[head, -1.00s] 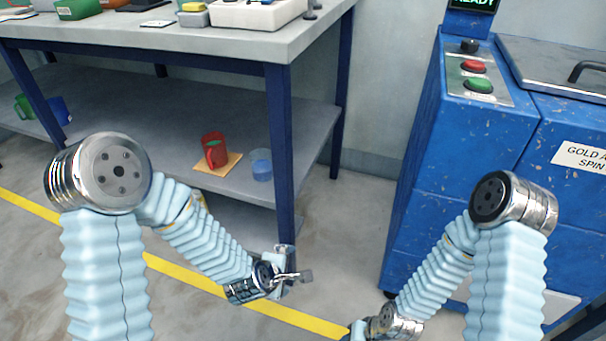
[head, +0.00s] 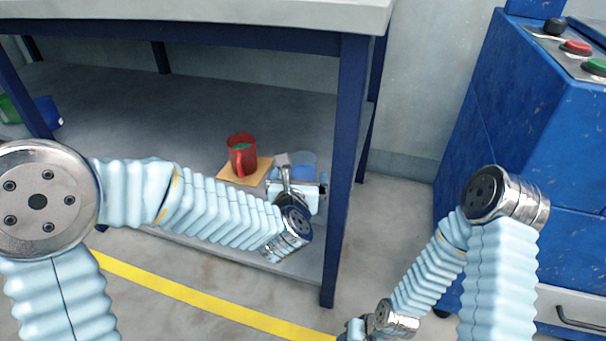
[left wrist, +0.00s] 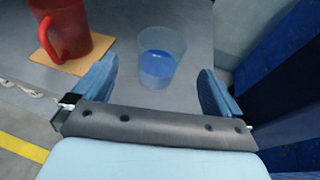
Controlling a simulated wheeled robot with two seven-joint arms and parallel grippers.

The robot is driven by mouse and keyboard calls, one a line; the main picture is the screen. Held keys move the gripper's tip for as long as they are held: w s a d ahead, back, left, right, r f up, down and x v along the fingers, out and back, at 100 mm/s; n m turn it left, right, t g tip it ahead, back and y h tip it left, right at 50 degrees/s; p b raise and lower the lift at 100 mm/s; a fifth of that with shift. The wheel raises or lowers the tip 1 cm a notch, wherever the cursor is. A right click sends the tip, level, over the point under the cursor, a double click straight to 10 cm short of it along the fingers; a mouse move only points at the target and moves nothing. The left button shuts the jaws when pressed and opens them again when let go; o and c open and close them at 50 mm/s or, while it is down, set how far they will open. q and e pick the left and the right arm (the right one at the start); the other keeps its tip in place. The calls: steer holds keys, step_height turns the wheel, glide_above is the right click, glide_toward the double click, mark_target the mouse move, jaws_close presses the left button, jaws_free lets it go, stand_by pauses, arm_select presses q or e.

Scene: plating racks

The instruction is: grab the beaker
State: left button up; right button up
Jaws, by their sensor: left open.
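The beaker (left wrist: 160,56) is a clear cup with blue liquid, standing upright on the lower shelf. In the left wrist view it is ahead of my open left gripper (left wrist: 158,88), roughly midway between the two blue fingers and beyond them. In the head view the beaker (head: 302,160) is partly hidden behind my left gripper (head: 296,180). I see no contact with it. My right gripper (head: 356,330) is at the bottom edge of the head view, low by the floor, and its fingers are not clear.
A red mug (head: 242,152) stands on an orange-tan mat (head: 228,174) just left of the beaker. A dark blue table leg (head: 347,180) rises close to the right. The tabletop (head: 250,12) overhangs the shelf (head: 100,95). A blue machine (head: 500,130) stands at the right.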

mark_target(305, 156)
arm_select(q)
steer(key=w, duration=0.4)
steer(key=shift+w+d, duration=0.15)
steer(key=shift+d, duration=0.15)
steer(key=x, duration=0.5)
steer(key=shift+w, duration=0.3)
steer(key=c, duration=1.1)
